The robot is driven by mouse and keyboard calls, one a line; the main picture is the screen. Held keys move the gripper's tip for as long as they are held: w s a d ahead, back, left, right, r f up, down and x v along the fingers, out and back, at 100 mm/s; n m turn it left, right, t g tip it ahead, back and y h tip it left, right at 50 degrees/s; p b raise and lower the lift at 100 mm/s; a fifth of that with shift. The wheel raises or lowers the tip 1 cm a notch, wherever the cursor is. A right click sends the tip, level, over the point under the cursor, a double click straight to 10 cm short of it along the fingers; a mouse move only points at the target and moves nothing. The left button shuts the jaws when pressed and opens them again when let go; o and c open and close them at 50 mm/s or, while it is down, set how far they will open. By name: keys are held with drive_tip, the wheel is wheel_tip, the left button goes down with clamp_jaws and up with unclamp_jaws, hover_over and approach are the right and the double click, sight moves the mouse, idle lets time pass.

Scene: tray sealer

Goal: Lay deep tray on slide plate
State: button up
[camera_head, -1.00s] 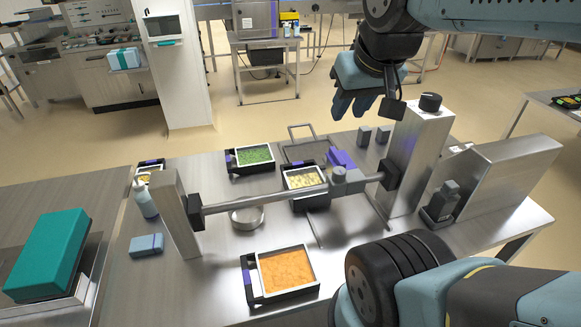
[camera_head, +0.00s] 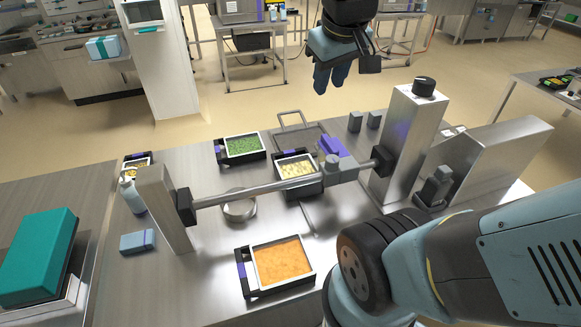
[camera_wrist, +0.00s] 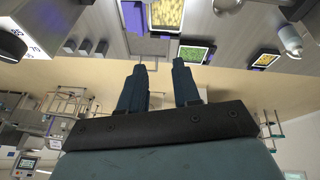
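Several food-filled trays stand on the steel table, and I cannot tell for certain which is the deep tray. The tray of pale cubes (camera_head: 297,168) under the crossbar shows a tall dark side; it also shows in the wrist view (camera_wrist: 167,14). A tray of peas (camera_head: 242,146) is left of it, and a tray of orange food (camera_head: 279,262) is at the front. A flat metal plate with a loop handle (camera_head: 300,136), probably the slide plate, lies behind the pale-cube tray. My gripper (camera_head: 330,78) hangs beyond the table's back edge, open and empty, fingers apart in the wrist view (camera_wrist: 157,85).
The crossbar (camera_head: 260,193) spans two steel posts above the table. A round metal dish (camera_head: 239,210), blue block (camera_head: 137,241), bottle (camera_head: 131,195) and small yellow-filled tray (camera_head: 137,166) are at left. A purple block (camera_head: 332,146) is beside the plate.

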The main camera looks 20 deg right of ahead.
drive_tip(key=w+f+n+g+h, duration=0.15)
drive_tip(key=w+f+n, duration=0.25)
drive_tip(key=w, duration=0.5)
drive_tip(key=n+g+h, duration=0.2)
drive_tip(key=n+g, duration=0.1)
drive_tip(key=n, duration=0.8)
hover_over(288, 151)
drive_tip(key=a, duration=0.6)
wheel_tip(288, 151, down, 22)
drive_tip(key=shift+d+x, duration=0.2)
drive_tip(key=shift+x, duration=3.15)
drive_tip(key=shift+d+x, duration=0.2)
drive_tip(key=shift+x, duration=3.15)
drive_tip(key=shift+f, duration=0.1)
clamp_jaws()
